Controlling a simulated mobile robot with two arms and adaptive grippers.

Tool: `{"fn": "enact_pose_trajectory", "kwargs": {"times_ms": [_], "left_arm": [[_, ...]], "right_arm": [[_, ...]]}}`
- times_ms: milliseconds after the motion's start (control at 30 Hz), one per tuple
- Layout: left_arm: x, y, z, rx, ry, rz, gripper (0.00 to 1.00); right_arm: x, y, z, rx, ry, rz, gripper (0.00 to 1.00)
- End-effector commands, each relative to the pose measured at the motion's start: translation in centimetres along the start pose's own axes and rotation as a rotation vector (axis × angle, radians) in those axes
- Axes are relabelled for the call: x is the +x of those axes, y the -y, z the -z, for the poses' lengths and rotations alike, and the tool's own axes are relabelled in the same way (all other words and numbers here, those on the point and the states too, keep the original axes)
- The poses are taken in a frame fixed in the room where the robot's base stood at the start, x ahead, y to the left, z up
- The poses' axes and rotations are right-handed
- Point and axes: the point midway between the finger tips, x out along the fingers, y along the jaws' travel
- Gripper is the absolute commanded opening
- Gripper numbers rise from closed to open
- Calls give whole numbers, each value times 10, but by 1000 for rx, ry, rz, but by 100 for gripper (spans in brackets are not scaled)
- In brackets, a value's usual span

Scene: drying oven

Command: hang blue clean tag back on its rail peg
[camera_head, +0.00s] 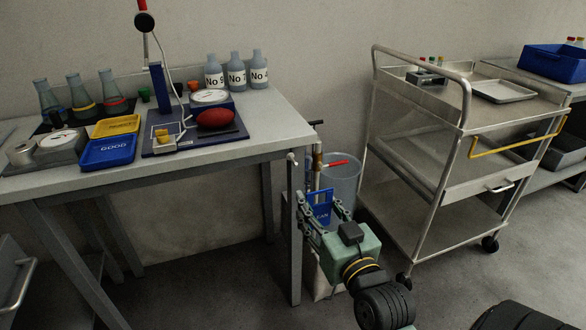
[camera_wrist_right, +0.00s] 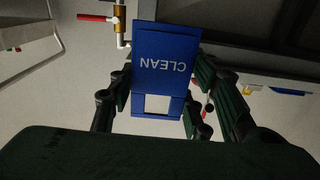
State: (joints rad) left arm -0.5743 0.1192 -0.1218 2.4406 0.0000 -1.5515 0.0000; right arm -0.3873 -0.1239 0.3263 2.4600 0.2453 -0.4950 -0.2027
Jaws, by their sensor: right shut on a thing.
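The blue tag (camera_head: 319,196) lettered CLEAN is between the fingers of my right gripper (camera_head: 322,213), just right of the left table's front right corner. In the right wrist view the tag (camera_wrist_right: 165,45) shows its lettering upside down and has a cut-out near the gripper end. The right gripper (camera_wrist_right: 157,100) is shut on it, with a finger on each side. The tag appears held up in the air, apart from any peg. I cannot clearly make out the rail peg. My left gripper is not in view.
A brass valve with a red handle (camera_head: 336,163) stands just beyond the tag, before a grey bin (camera_head: 345,182). The left table (camera_head: 264,130) holds flasks, trays, scales and bottles. A steel cart (camera_head: 425,150) stands to the right. Bare floor lies between.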

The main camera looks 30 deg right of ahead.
Motion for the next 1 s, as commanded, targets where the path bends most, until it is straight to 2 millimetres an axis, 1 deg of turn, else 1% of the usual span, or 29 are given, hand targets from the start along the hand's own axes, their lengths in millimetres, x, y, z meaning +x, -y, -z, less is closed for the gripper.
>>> {"fn": "enact_pose_trajectory", "kwargs": {"times_ms": [33, 133, 300, 400, 500, 667, 833, 900, 1000], "left_arm": [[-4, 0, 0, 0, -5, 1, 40], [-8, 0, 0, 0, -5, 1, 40], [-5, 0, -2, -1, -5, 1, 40], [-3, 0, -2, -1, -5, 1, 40], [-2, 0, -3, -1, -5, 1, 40], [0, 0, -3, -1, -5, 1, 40], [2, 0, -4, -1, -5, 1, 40], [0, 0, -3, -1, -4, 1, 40], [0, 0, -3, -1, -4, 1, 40]], "right_arm": [[13, 0, 1, 2, -6, 0, 32], [37, 0, 2, 3, -6, -1, 32], [79, 0, 1, 0, -5, -1, 32], [99, 0, 1, 1, -3, 0, 32], [111, 0, 0, 0, -2, -1, 32], [124, 0, 1, -1, -2, -1, 32], [150, -1, -2, 0, 1, -1, 32], [154, 0, -8, -1, 3, 0, 32], [156, 0, -11, -1, 1, 0, 32]]}}
